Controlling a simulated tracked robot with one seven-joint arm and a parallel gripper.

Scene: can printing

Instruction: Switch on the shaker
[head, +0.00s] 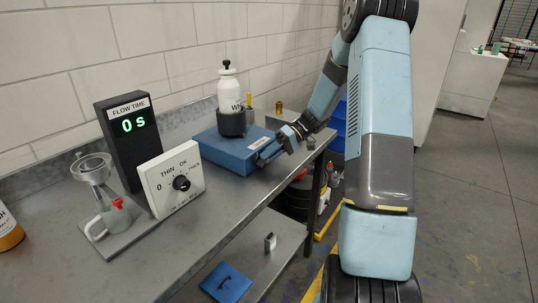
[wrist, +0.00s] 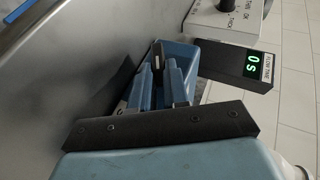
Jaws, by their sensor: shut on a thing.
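The shaker is a blue box (head: 222,150) on the grey bench, with a white bottle (head: 231,92) upright in a black round holder (head: 234,123) on top. My gripper (head: 266,155) is at the shaker's right front side, with its fingers close together. In the wrist view, my gripper (wrist: 158,68) is shut on a small dark part, seemingly the shaker's switch (wrist: 158,54), against the blue box (wrist: 182,53). The fingers cover much of it, and its on or off position cannot be told.
A black flow time display (head: 129,153) reading 0 s, a white dial box (head: 172,184) and a flow cup stand (head: 98,190) are left of the shaker. An orange bottle (head: 8,232) is at the far left. Bare bench (head: 190,225) lies in front.

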